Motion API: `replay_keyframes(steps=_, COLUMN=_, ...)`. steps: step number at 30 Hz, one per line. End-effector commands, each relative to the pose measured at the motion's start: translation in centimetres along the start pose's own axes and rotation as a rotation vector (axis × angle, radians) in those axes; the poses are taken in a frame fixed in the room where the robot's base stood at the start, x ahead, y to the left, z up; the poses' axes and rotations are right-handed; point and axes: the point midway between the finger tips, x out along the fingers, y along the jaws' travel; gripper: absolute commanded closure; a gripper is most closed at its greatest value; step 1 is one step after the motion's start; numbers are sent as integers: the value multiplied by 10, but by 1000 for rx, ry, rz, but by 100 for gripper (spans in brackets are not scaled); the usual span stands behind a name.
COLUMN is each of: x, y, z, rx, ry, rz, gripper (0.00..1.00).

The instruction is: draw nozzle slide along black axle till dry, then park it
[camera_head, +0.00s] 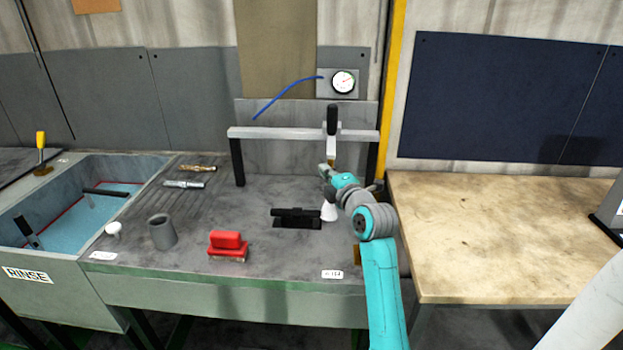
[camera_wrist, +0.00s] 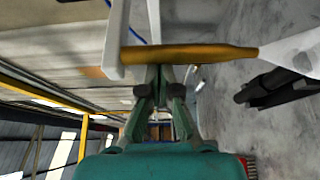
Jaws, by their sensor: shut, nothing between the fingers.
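The nozzle slide (camera_head: 332,128) sits near the right end of a pale rail, with a black upright handle on top. Its brass nozzle also shows in the wrist view (camera_wrist: 190,53), and a white cone (camera_head: 329,210) spreads below it towards the bench. The black axle (camera_head: 296,213) lies on a dark holder on the bench, left of the cone; its end shows in the wrist view (camera_wrist: 275,84). My gripper (camera_head: 326,170) is at the nozzle, with its fingers (camera_wrist: 162,72) shut and empty beside the brass part. Whether they touch it I cannot tell.
The rail (camera_head: 270,132) stands on black posts at the back of the bench. A gauge (camera_head: 343,82) hangs behind. A red block (camera_head: 228,245), a grey cup (camera_head: 162,232) and a rinse basin (camera_head: 70,215) are to the left. A wooden table (camera_head: 490,230) is at right.

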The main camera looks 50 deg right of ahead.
Motion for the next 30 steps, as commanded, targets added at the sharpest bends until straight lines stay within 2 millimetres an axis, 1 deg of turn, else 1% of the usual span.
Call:
replay_keyframes(steps=1, x=-1, y=1, z=9, rx=0, ry=-4, rz=2, gripper=100)
replay_keyframes(steps=6, x=-9, y=1, z=29, rx=1, ry=-4, rz=2, gripper=100)
replay_keyframes(steps=12, x=-16, y=0, z=40, rx=0, ry=-2, rz=2, gripper=100)
replay_keyframes(steps=25, x=-17, y=1, z=41, rx=0, ry=0, rz=2, gripper=100)
replay_keyframes(steps=30, x=-13, y=1, z=36, rx=0, ry=1, rz=2, gripper=100)
